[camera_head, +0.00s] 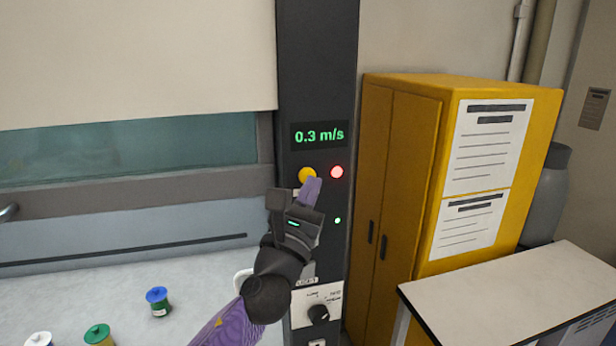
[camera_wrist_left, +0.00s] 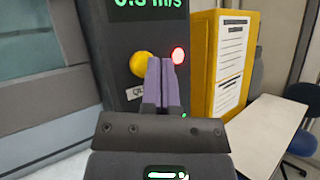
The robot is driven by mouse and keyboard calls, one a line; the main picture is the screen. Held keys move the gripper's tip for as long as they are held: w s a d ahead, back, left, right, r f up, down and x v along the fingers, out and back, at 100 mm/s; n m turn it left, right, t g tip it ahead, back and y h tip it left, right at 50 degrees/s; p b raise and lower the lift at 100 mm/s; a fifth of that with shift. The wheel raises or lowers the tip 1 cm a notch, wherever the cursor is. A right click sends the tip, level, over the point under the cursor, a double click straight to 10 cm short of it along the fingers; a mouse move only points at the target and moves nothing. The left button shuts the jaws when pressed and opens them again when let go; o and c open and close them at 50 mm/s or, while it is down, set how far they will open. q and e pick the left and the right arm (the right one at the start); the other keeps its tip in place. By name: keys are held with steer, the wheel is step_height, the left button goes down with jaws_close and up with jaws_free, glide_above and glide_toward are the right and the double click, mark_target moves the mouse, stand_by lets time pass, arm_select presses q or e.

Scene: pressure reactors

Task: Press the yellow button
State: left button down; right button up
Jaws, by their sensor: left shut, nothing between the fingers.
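The yellow button (camera_head: 306,174) is on the dark control column, below the green "0.3 m/s" display (camera_head: 319,135). A red lit button (camera_head: 337,172) is just to its right. My left gripper (camera_head: 311,188) is shut and empty, its purple fingers together, just below and between the two buttons. In the left wrist view the fingertips (camera_wrist_left: 162,62) point at the panel, to the right of the yellow button (camera_wrist_left: 142,65) and left of the red button (camera_wrist_left: 178,56). I cannot tell whether they touch the panel. My right gripper is not in view.
A yellow cabinet (camera_head: 403,180) stands right of the column, with a pale table (camera_head: 510,300) before it. A knob (camera_head: 318,314) sits low on the column.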

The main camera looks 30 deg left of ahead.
arm_select(q)
steer(key=shift+w+a, duration=0.35)
steer(key=shift+a, duration=0.1)
stand_by(0.7)
stand_by(0.4)
steer(key=shift+s+d, duration=0.55)
steer(key=shift+d, duration=0.1)
steer(key=s+d+p, duration=0.2)
steer(key=s+d, duration=0.1)
steer(key=shift+s+d, duration=0.1)
steer(key=shift+d, duration=0.3)
steer(key=shift+f, duration=0.1)
stand_by(0.4)
